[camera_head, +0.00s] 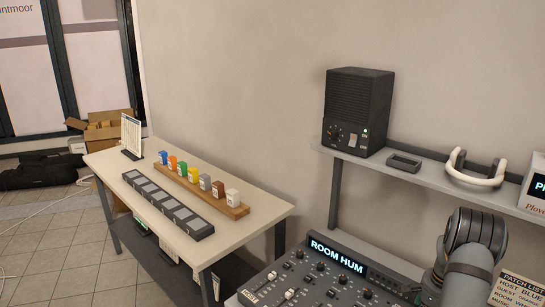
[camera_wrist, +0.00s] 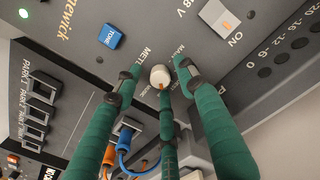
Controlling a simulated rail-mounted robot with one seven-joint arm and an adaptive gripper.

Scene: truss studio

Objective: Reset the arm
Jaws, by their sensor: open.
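My gripper (camera_wrist: 156,80) shows in the wrist view with green-wrapped fingers spread apart. It is open. A white knob (camera_wrist: 160,76) on a dark grey panel (camera_wrist: 140,25) appears between the fingertips; whether they touch it I cannot tell. In the head view my arm is at the lower right, and my gripper cannot be made out there.
The wrist view shows a blue TONE button (camera_wrist: 110,36), a white ON switch (camera_wrist: 222,18) and plugged blue and orange cables (camera_wrist: 125,140). In the head view, a mixing console (camera_head: 320,275) lies below a shelf (camera_head: 430,180) with a black speaker (camera_head: 357,110). A table (camera_head: 255,225) holds coloured blocks.

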